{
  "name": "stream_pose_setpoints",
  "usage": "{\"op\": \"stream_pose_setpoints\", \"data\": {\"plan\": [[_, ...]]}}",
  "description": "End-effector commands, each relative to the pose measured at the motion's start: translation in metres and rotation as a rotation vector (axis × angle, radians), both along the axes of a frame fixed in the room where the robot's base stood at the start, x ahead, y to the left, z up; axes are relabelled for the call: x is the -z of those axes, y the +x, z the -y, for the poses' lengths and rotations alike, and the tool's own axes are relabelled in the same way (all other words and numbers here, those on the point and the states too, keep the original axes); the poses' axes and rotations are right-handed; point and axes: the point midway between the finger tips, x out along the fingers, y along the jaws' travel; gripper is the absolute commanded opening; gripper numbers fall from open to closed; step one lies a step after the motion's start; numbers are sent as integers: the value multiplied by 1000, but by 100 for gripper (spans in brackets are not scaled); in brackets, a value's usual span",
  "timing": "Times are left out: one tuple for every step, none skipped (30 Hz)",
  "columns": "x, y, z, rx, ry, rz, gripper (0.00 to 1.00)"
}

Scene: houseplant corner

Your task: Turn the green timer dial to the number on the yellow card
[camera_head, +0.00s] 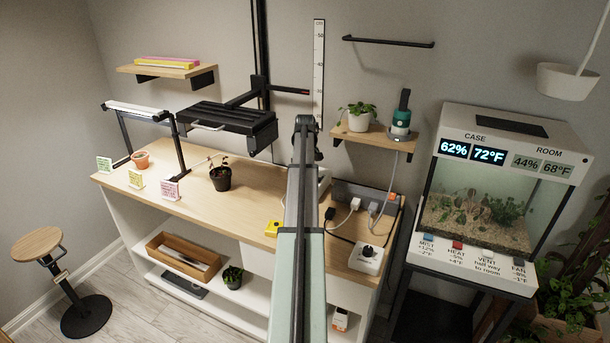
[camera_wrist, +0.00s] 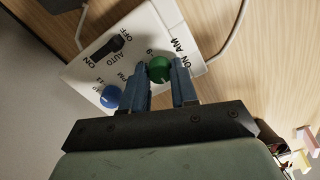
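The green timer dial (camera_wrist: 159,69) is a round knob on a white timer box (camera_wrist: 88,68), beside the "ON AM" label. In the wrist view my gripper (camera_wrist: 160,78) has one finger on each side of the dial. The dial fills the gap between the fingertips, and the fingers look closed on it. They hide part of its rim, and I cannot read its setting. In the head view my arm hides the gripper and dial. The yellow card (camera_head: 136,179) stands on the bench at the left, between a green and a pink card. Its writing is too small to read.
A blue dial (camera_wrist: 110,96) and a black switch (camera_wrist: 108,47) sit on the same box, close to my left finger. A white cable (camera_wrist: 235,30) runs beside it. In the head view, a power strip (camera_head: 352,192) with plugs and a white socket box (camera_head: 367,258) are at the bench's right end.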

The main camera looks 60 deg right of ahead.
Motion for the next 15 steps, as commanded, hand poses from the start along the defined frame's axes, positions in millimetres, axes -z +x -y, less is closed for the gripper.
{"op": "stream_pose_setpoints", "data": {"plan": [[0,0,0,0,0,-1,32],[0,0,0,0,0,-1,35],[0,0,0,0,0,-1,39],[0,0,0,0,0,-1,41],[0,0,0,0,0,0,44],[0,0,0,0,0,0,48],[0,0,0,0,0,0,51],[0,0,0,0,0,0,54],[0,0,0,0,0,0,54],[0,0,0,0,0,0,54],[0,0,0,0,0,0,54],[0,0,0,0,0,0,54],[0,0,0,0,0,0,54],[0,0,0,0,0,0,54],[0,0,0,0,0,0,54]]}}
